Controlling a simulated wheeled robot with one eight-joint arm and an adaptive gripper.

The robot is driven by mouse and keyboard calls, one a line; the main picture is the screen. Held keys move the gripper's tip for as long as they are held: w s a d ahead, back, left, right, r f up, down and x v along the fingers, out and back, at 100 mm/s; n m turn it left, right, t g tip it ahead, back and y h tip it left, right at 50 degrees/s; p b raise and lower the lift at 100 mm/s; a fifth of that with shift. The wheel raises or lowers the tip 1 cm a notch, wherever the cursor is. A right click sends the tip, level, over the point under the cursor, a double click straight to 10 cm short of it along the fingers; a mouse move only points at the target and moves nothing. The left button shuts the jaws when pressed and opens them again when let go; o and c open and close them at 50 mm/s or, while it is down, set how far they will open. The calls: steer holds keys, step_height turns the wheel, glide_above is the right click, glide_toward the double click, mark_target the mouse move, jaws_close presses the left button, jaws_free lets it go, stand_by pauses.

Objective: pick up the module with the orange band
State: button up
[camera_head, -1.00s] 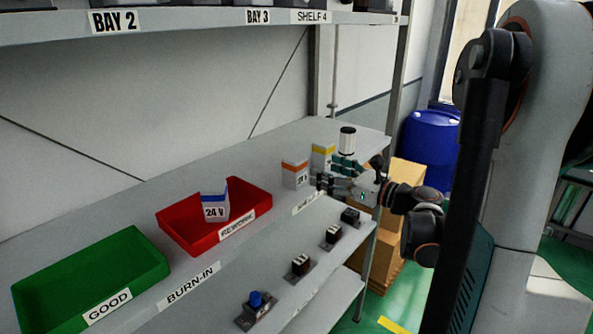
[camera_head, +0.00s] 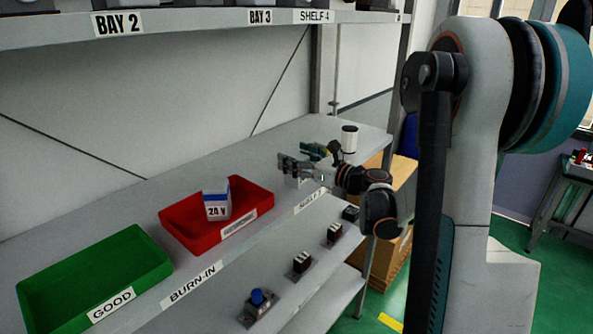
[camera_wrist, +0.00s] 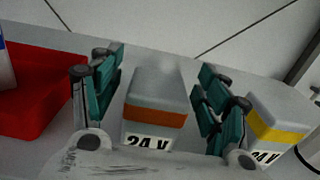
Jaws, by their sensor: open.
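The module with the orange band (camera_wrist: 156,113) is a grey box with a "24 V" label. In the wrist view it stands upright between the two open fingers of my gripper (camera_wrist: 158,100), with a gap on both sides. In the head view my gripper (camera_head: 302,163) hides nearly all of this module. The module with the yellow band (camera_wrist: 277,127) stands just right of the right finger in the wrist view. A blue-banded 24 V module (camera_head: 217,201) sits in the red bin (camera_head: 262,191).
A green bin (camera_head: 150,258) labelled GOOD stands at the left of the shelf. A white-and-black cylinder (camera_head: 349,140) stands near the shelf's right end. Several switches, one a blue knob (camera_head: 257,296), sit on the lower ledge. An upper shelf (camera_head: 200,22) runs above.

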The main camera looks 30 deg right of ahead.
steer(key=shift+c, duration=0.3)
steer(key=c, duration=1.3)
steer(key=shift+o, duration=0.2)
steer(key=shift+r, duration=0.1)
